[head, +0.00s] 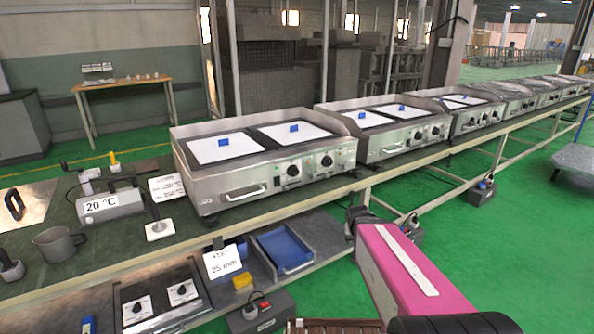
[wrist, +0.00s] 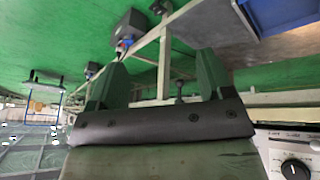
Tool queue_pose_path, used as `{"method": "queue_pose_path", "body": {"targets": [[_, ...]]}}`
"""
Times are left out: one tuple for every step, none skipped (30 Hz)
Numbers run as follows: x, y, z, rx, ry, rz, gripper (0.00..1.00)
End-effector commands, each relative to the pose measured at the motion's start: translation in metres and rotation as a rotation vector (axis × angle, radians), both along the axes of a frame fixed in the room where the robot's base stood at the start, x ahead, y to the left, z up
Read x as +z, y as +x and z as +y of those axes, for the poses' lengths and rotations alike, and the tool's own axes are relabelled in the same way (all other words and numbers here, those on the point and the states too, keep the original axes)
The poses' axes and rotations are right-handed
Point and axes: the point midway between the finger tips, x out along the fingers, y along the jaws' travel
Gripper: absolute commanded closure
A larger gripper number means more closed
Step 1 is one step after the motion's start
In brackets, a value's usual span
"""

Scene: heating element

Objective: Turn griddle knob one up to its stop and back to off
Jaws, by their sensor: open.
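The nearest griddle (head: 225,178) is a steel unit with two white plates on top. Its front panel bears two black round knobs, a left knob (head: 293,170) and a right knob (head: 327,161). I cannot read which is knob one. In the wrist view a black knob with a white pointer (wrist: 295,169) on a pale panel shows at the lower right corner. My gripper (wrist: 160,80) is open with nothing between its dark green fingers. In the head view my gripper (head: 357,216) is below and right of the griddle's right front corner, apart from the knobs.
More griddles (head: 385,125) line the long bench (head: 420,157) to the right. A lower shelf holds a blue tray (head: 285,250) and a unit with two knobs (head: 160,297). A metal jug (head: 58,245) stands at left. Green floor (head: 520,215) at right is mostly clear.

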Motion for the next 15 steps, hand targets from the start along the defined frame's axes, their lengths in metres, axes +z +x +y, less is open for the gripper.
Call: {"method": "queue_pose_path", "body": {"targets": [[0.006, 0.022, 0.001, 0.002, -0.019, -0.086, 0.26], [0.01, 0.033, 0.002, 0.004, -0.027, -0.144, 0.26], [0.018, 0.049, 0.005, 0.01, -0.035, -0.221, 0.26], [0.024, 0.06, 0.008, 0.019, -0.04, -0.28, 0.26], [0.03, 0.072, 0.011, 0.029, -0.041, -0.339, 0.26], [0.039, 0.086, 0.016, 0.046, -0.039, -0.416, 0.26], [0.046, 0.096, 0.021, 0.063, -0.035, -0.473, 0.26], [0.053, 0.105, 0.027, 0.08, -0.029, -0.528, 0.26], [0.063, 0.117, 0.035, 0.11, -0.016, -0.599, 0.26], [0.07, 0.125, 0.043, 0.135, -0.004, -0.651, 0.26], [0.077, 0.133, 0.05, 0.161, 0.01, -0.701, 0.26], [0.087, 0.142, 0.062, 0.2, 0.034, -0.765, 0.26], [0.093, 0.147, 0.071, 0.231, 0.054, -0.809, 0.26], [0.1, 0.153, 0.08, 0.266, 0.076, -0.852, 0.26], [0.109, 0.158, 0.093, 0.312, 0.109, -0.904, 0.26]]}}
